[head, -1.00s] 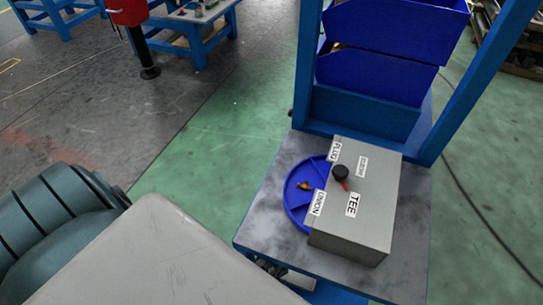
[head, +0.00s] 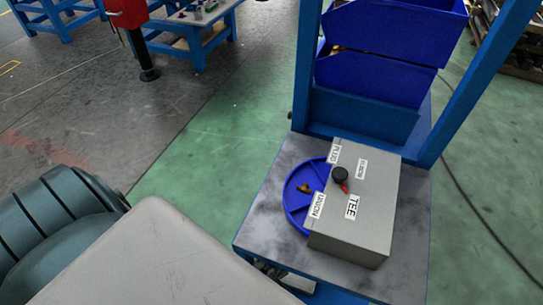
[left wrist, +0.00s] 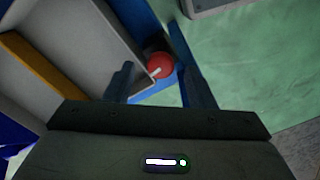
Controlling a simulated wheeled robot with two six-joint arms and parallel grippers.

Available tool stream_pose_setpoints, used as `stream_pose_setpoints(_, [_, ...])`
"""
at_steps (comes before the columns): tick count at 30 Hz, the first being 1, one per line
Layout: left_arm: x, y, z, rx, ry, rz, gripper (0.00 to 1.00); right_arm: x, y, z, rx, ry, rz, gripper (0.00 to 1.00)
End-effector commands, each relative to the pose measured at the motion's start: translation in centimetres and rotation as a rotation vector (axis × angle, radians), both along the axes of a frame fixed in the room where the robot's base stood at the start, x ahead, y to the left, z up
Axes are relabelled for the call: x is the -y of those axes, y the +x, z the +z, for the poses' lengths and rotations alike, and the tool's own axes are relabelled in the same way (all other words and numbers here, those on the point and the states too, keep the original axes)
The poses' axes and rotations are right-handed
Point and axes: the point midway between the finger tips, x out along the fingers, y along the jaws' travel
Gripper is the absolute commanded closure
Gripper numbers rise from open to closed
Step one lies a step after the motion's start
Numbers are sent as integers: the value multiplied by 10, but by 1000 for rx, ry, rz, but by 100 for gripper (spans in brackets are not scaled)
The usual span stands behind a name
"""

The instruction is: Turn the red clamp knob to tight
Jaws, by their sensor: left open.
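The red clamp knob (left wrist: 160,66) shows in the left wrist view, round, with a short white mark on its face. It sits beside a blue frame part and the edge of a pale panel. My left gripper (left wrist: 160,82) is open. Its two dark fingers lie on either side of the knob in the picture. I cannot tell how far the fingertips are from the knob. The knob and the left gripper do not show in the head view. My right gripper is in neither view.
In the head view a grey box (head: 370,225) with labels and a black knob (head: 340,174) stands on a table. A blue round tray (head: 294,205) with a brass fitting (head: 305,188) is partly under it. Blue bins (head: 380,75) stand behind. Green floor (head: 215,150) is clear.

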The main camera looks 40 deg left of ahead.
Motion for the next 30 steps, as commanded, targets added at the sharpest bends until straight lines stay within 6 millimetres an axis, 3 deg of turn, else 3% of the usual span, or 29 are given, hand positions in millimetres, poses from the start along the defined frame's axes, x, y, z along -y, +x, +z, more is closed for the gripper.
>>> stream_pose_setpoints(12, [0,0,54,1,0,1,50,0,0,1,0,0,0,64])
stream_pose_setpoints(18, [0,0,62,0,0,0,50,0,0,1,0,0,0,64])
stream_pose_setpoints(30, [0,0,59,0,0,-52,50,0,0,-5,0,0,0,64])
